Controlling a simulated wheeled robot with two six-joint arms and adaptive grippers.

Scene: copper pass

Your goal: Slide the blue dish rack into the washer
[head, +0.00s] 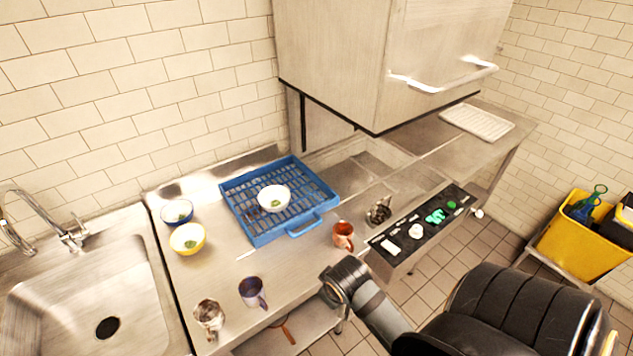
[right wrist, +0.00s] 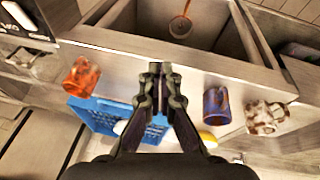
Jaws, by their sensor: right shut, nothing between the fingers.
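The blue dish rack (head: 266,238) lies on the steel counter, left of the washer (head: 340,60), with its handle toward the front. My right arm reaches in from the lower right in the head view. In the right wrist view my right gripper (right wrist: 159,72) is shut and empty, near the counter's front edge and apart from the rack (right wrist: 100,113), which is partly hidden behind the fingers. My left gripper is out of view.
A copper mug (head: 343,236) stands right of the rack's handle. Blue (head: 177,212) and yellow (head: 187,239) bowls stand left of the rack. A purple mug (head: 252,292) and a patterned mug (head: 209,315) stand near the front. A dark control strip (head: 420,233) runs along the front right.

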